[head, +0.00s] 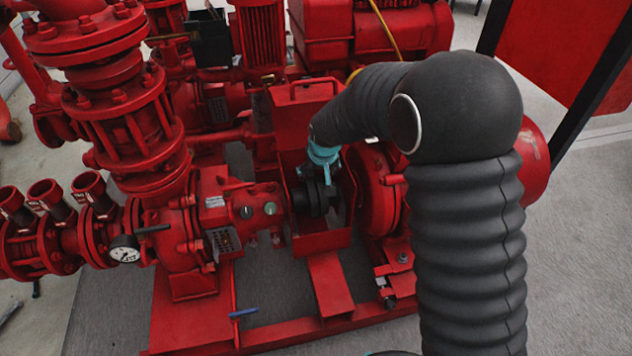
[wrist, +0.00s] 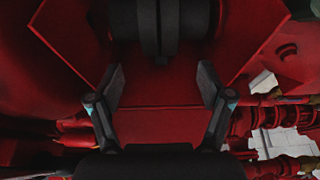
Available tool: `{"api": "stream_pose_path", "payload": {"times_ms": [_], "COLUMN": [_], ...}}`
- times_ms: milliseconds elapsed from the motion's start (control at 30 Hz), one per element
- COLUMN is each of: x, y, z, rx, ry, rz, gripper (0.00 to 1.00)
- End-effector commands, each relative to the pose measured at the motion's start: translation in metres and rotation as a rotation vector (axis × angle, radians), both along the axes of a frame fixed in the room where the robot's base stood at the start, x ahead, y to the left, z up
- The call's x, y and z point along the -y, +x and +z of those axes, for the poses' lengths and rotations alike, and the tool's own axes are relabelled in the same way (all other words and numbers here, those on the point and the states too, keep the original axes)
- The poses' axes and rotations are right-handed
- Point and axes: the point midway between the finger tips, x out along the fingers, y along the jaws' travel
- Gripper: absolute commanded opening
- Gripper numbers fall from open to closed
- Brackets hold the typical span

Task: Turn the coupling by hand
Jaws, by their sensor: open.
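The coupling (head: 312,201) is a dark, round part inside the open red guard, between the pump and the motor side. In the wrist view the coupling (wrist: 158,25) is a black ribbed cylinder at the top edge, partly cut off. My gripper (wrist: 162,76) is open, with one dark finger on each side below the coupling in the picture and nothing between them. In the head view my gripper reaches down into the guard from above, close to the coupling. My arm and gripper hide part of the coupling, and I cannot tell whether they touch.
The red guard (head: 322,243) has walls around the coupling. The red pump (head: 185,235) with a pressure gauge (head: 124,248) stands to the left. A red motor housing (head: 378,190) is close on the right. Open grey floor (head: 580,260) lies at the right.

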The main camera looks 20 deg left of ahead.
Motion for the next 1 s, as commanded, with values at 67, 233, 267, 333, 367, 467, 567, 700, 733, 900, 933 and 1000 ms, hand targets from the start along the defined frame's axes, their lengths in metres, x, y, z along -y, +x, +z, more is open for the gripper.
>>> {"api": "stream_pose_path", "payload": {"times_ms": [67,233,267,333,367,467,567,700,733,900,933,1000], "x": [-0.003,-0.009,-0.009,-0.011,-0.012,-0.013,-0.014,-0.014,-0.014,-0.014,-0.014,-0.015], "y": [0.005,0.014,0.016,0.019,0.02,0.022,0.023,0.024,0.024,0.024,0.024,0.024], "z": [-0.015,-0.041,-0.045,-0.052,-0.055,-0.062,-0.065,-0.067,-0.067,-0.066,-0.066,-0.066], "rx": [-0.002,-0.002,-0.002,-0.001,0.0,0.0,0.0,0.001,0.001,0.0,0.0,0.0], "ry": [-0.001,-0.001,-0.001,-0.001,0.0,0.0,0.0,0.001,0.001,0.001,0.001,0.001], "rz": [0.0,0.0,0.0,0.0,0.0,0.0,0.0,0.0,0.0,0.0,0.0,0.0], "gripper": [0.79,0.79,0.79,0.79,0.79,0.79,0.79,0.79,0.79,0.67,0.59,0.42]}}
